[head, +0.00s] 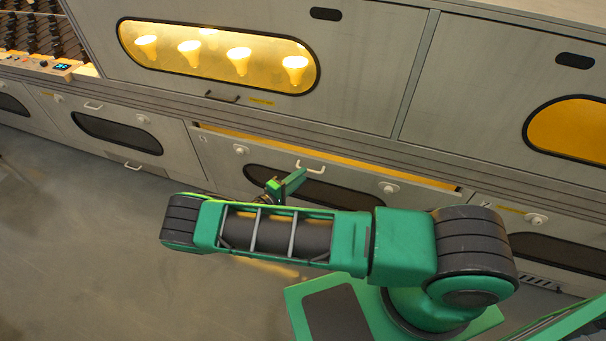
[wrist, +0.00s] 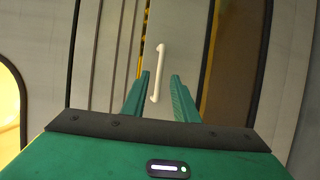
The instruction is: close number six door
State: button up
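The number six door (head: 222,157) is the middle door of the lower row, left of a door marked 7. It stands slightly ajar at its top edge, where a lit yellow gap (head: 330,155) shows. Its white bar handle (head: 311,167) is near the top middle, above a dark oval window. My gripper (head: 291,183) is in front of this door, just below and left of the handle. In the wrist view the handle (wrist: 159,60) lies lengthwise between the two fingers and runs past their tips. The fingers are apart; I cannot tell whether either touches it.
Above is an upper door (head: 372,85) whose window shows several lit bulbs. The number seven door (head: 535,232) is at the right, and another closed lower door (head: 75,108) is at the left. Bare floor (head: 95,235) lies to the left of my arm.

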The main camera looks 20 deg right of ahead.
jog(key=shift+x, duration=1.7)
grip_shut()
jog(key=shift+a+f, duration=0.1)
